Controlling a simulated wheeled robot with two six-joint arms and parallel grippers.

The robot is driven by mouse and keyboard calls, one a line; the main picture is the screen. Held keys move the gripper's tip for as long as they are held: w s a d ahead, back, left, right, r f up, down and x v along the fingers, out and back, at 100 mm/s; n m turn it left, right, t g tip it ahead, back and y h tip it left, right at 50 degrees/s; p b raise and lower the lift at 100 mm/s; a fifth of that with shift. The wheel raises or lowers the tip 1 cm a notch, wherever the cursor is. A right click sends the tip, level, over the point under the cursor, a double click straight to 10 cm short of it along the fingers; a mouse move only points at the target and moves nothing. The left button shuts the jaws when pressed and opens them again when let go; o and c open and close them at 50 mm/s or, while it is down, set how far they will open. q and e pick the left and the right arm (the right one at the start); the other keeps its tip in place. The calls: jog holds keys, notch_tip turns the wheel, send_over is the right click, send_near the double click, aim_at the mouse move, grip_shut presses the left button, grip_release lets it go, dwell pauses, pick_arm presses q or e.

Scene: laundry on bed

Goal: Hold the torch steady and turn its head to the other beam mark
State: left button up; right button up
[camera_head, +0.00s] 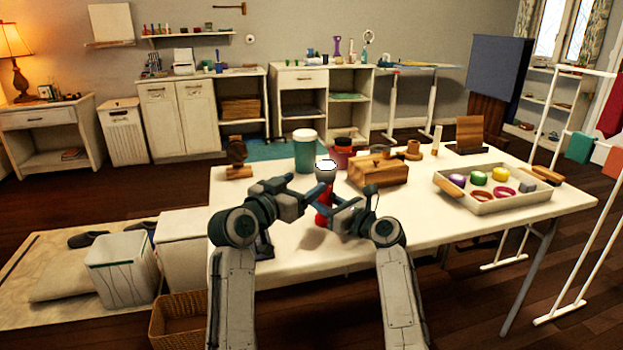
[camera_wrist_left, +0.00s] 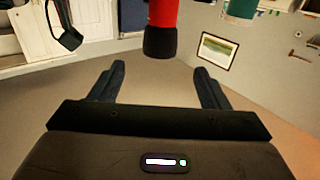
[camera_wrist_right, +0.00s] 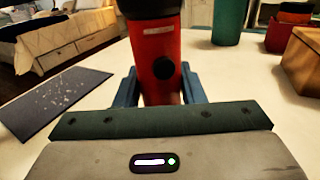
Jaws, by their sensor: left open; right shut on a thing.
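My left gripper (camera_head: 316,186) is open beside the head. In the left wrist view, which appears upside down, the dark head (camera_wrist_left: 160,42) lies beyond the spread fingers, apart from them. The beam marks cannot be read.
A wooden stand (camera_head: 237,170) is at the left. A tray (camera_head: 487,207) of coloured items is at the right.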

aim_at(329, 166)
pick_arm(q)
jog(key=x, duration=1.2)
jog(key=shift+w, duration=0.2)
jog(key=c, duration=1)
jog(key=shift+n+t+y, duration=0.4)
jog(key=shift+y, duration=0.1)
jog(key=shift+n+y, duration=0.3)
jog(key=shift+y, duration=0.2)
jog(key=shift+a+t, duration=0.1)
jog(key=shift+t, duration=0.2)
jog(key=o, duration=1)
